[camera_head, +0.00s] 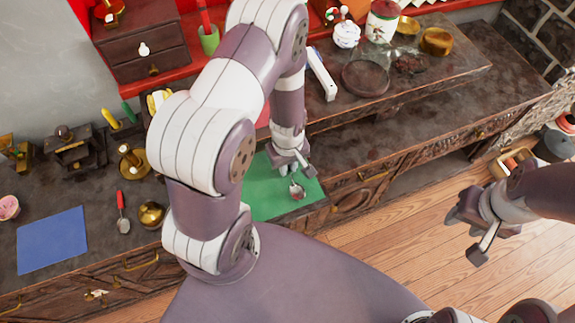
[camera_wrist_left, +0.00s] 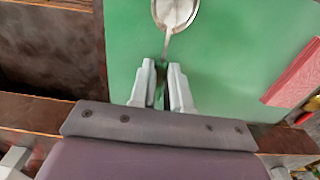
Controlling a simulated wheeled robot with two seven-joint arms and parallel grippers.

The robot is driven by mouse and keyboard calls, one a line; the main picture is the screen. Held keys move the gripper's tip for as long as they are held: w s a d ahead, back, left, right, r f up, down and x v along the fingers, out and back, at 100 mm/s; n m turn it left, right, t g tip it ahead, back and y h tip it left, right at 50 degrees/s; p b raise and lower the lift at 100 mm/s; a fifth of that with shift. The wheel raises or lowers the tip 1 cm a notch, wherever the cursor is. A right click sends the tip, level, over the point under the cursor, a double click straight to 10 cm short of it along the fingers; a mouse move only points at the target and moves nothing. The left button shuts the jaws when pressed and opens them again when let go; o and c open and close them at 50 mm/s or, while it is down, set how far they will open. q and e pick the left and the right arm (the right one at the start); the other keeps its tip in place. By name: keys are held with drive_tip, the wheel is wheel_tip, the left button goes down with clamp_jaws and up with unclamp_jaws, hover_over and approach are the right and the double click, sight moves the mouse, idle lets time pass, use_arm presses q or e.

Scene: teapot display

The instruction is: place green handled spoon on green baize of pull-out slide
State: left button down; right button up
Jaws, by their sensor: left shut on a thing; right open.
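The green-handled spoon shows its metal bowl (camera_head: 296,190) below my left gripper (camera_head: 297,168) in the head view. In the left wrist view, its bowl (camera_wrist_left: 176,13) is at the top and its green handle lies between the two fingers of my left gripper (camera_wrist_left: 161,75). That gripper is shut on the handle, which the fingers partly hide. The spoon is over the green baize (camera_head: 262,202) of the pull-out slide; whether it touches is unclear. The baize also fills much of the left wrist view (camera_wrist_left: 235,50). My right gripper (camera_head: 468,236) is open and empty over the wooden floor.
A red flat thing (camera_wrist_left: 296,74) is at the baize's right in the wrist view. The baize around the spoon looks clear.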

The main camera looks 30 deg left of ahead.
use_arm(q)
drive_tip(key=shift+w+f, duration=0.15)
drive_tip(key=shift+f, duration=0.35)
drive_tip(key=shift+f, duration=0.15)
drive_tip(key=c, duration=1.1)
unclamp_jaws()
drive_tip(key=s+d+r+m, duration=0.1)
drive_tip(key=r+m, duration=0.4)
drive_tip(key=r, duration=0.5)
drive_tip(key=s+d+r+m+t, duration=0.1)
drive_tip(key=s+r+m, duration=0.2)
drive_tip(key=r, duration=0.7)
drive_tip(key=shift+s+d+r+m, duration=0.15)
drive_tip(key=shift+d+r+m, duration=0.2)
drive_tip(key=shift+m, duration=0.75)
